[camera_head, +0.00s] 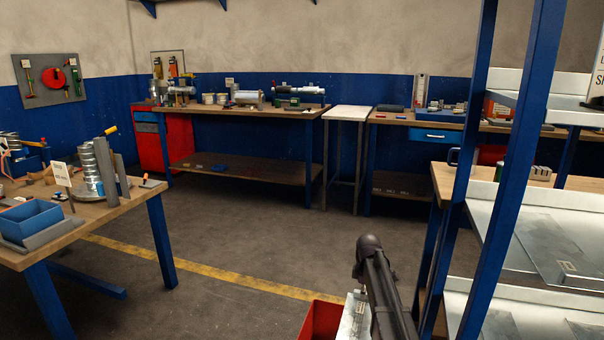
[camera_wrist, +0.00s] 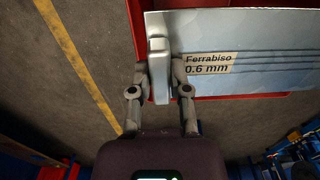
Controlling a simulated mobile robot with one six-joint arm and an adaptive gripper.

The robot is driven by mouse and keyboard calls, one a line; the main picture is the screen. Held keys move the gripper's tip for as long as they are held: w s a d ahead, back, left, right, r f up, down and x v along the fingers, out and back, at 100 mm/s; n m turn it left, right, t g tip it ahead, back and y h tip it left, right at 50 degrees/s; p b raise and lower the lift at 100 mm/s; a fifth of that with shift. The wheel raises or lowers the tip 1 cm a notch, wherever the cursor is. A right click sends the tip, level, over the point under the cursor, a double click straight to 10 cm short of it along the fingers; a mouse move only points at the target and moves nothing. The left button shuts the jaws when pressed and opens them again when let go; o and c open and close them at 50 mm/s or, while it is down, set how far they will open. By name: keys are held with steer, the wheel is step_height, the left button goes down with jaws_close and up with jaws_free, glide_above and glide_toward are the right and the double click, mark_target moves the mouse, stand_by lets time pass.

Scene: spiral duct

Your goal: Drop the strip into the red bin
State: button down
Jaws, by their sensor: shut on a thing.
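The strip is a pale grey-blue metal sheet (camera_wrist: 265,60) with a label reading "Ferrabiso 0.6 mm". In the wrist view it reaches from my gripper (camera_wrist: 160,72) to the right picture edge. My gripper is shut on the strip's left end. The red bin (camera_wrist: 210,4) shows behind the strip, above and below it; I cannot tell how far the strip is above or inside it. In the head view the bin (camera_head: 318,322) is at the bottom middle, with a small part of the strip (camera_head: 351,318) beside my arm. My fingertips are hidden there.
A blue-framed rack (camera_head: 518,150) with metal sheets stands close on the right. A wooden workbench (camera_head: 120,205) with a blue box is on the left. More benches (camera_head: 240,109) line the back wall. The floor (camera_head: 240,225) between them is clear, with a yellow line.

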steer(key=c, duration=0.5)
jaws_free()
steer(key=s+a+m, duration=0.3)
steer(key=s+m, duration=1.1)
steer(key=s, duration=1.3)
step_height(320, 180, up, 30)
steer(key=p, duration=3)
steer(key=shift+a, duration=0.1)
